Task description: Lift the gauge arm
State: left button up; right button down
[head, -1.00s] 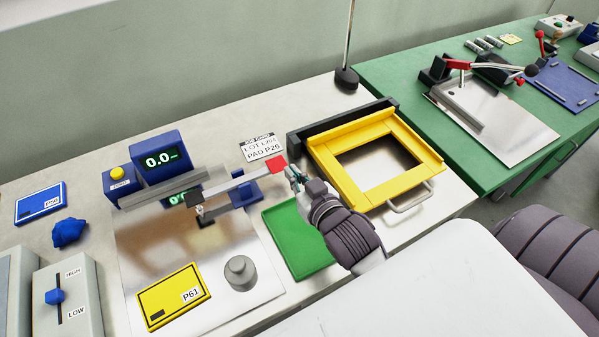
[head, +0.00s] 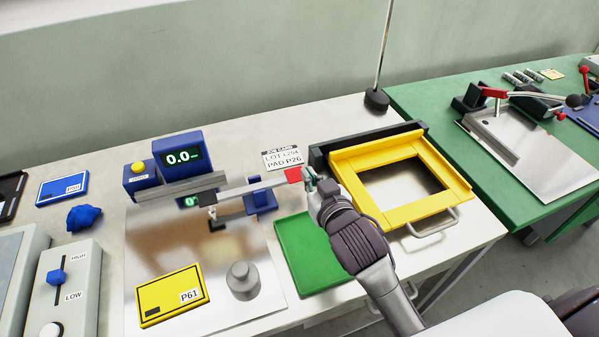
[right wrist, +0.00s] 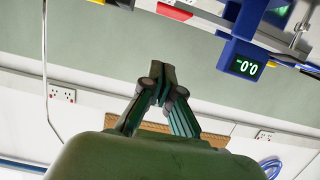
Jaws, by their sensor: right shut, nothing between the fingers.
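The gauge arm (head: 245,194) is a pale bar with a red tip (head: 293,175), reaching right from a dark block over a steel plate (head: 180,252). Its blue gauge (head: 164,158) reads 0.0. My right gripper (head: 309,178) is shut and empty, just right of the red tip; I cannot tell whether they touch. In the right wrist view its fingertips (right wrist: 161,70) are together with nothing between them. The red tip (right wrist: 174,12) shows beyond them at the top edge there, with the readout (right wrist: 245,66) to the right. My left gripper is out of view.
A yellow frame (head: 453,207) with a handle stands to the right. A grey weight (head: 242,278) and a yellow P61 card (head: 170,299) lie on the plate. A thin post (head: 383,50) rises behind.

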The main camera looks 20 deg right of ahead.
jog(key=p, duration=0.1)
send_over(299, 180)
jog(key=shift+w+f, duration=0.3)
jog(key=shift+f, duration=0.65)
jog(key=f, duration=0.2)
jog(key=shift+s+f, duration=0.2)
jog(key=shift+f, duration=0.75)
